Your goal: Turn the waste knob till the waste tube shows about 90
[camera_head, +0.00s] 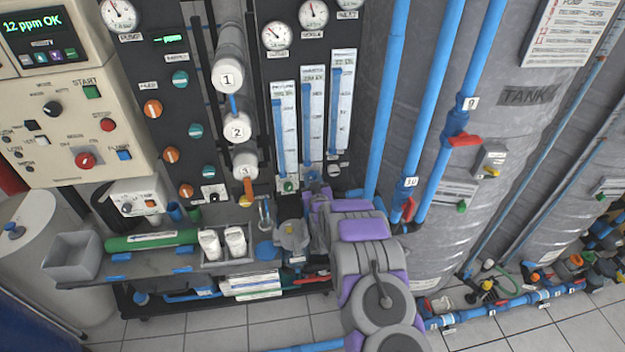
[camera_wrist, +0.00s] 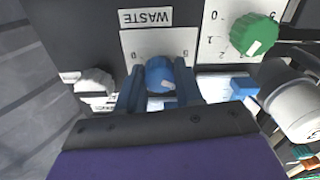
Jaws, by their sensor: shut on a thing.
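The blue waste knob (camera_wrist: 159,72) sits on a white dial plate under an upside-down WASTE label (camera_wrist: 146,17) in the wrist view. A white mark shows on its lower right part. My gripper (camera_wrist: 160,91) has one finger on each side of the knob and is shut on it. In the head view my gripper (camera_head: 318,197) is at the foot of the panel. Of the three tubes there, the middle tube (camera_head: 306,120) stands above the gripper and appears to be the waste tube. Its small label and scale are too blurred to read.
A green knob (camera_wrist: 254,33) with its own dial is beside the waste knob, and a white knob (camera_wrist: 95,82) is on the other side. A white cylinder (camera_wrist: 297,108) is close at the right. In the head view, blue pipes (camera_head: 384,110) and a grey tank (camera_head: 530,150) stand right of the panel.

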